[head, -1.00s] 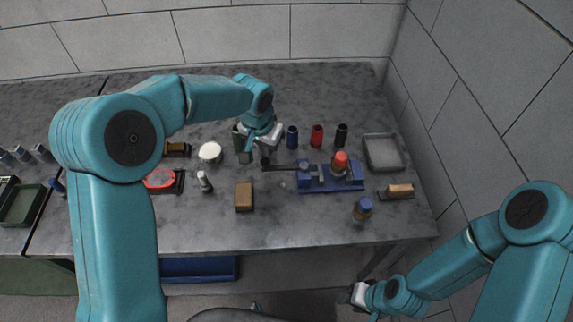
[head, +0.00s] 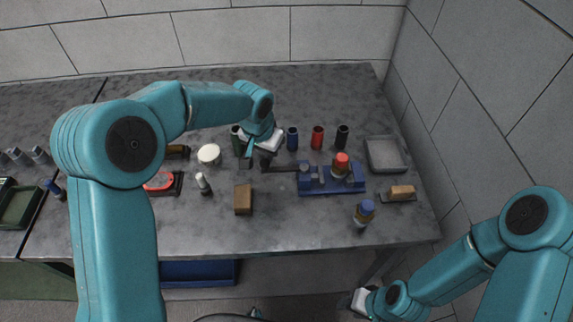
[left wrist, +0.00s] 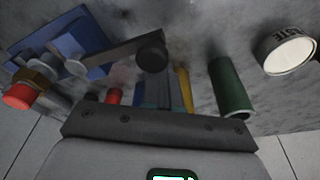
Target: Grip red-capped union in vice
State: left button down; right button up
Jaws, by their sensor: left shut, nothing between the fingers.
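The blue vice (head: 345,184) stands on the bench right of centre. The red-capped union (head: 341,162) sits upright at its jaws; I cannot tell how tightly they hold it. In the left wrist view, the vice (left wrist: 72,42) is at upper left and the union's red cap (left wrist: 18,96) at the left edge. The dark vice handle (head: 284,168) points left and ends in a round knob (left wrist: 151,55). My left gripper (head: 257,157) is shut and empty beside the knob; contact is unclear. My right gripper (head: 361,302) is low in front of the bench, its fingers unclear.
Green (left wrist: 232,90), blue (head: 292,138), red (head: 317,138) and black (head: 342,136) cylinders stand behind the vice. A grey tray (head: 385,154), a wooden-handled brush (head: 401,192) and a blue-capped fitting (head: 364,213) are to its right and front. A brown block (head: 243,199) lies left.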

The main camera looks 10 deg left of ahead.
pick_arm(q)
jog(key=shift+s, duration=0.1)
jog(key=shift+s+f+b, duration=0.1)
jog(key=shift+s+b, duration=0.3)
jog(key=shift+b, duration=0.05)
jog(key=shift+s, duration=0.45)
jog(key=shift+w, duration=0.15)
jog(key=shift+w, duration=0.7)
jog(key=w+p+v, duration=0.1)
jog(key=p+v, duration=0.4)
jog(key=v, duration=0.2)
jog(key=shift+w+d+r, duration=0.2)
jog(key=shift+r, duration=0.05)
jog(key=shift+f, duration=0.1)
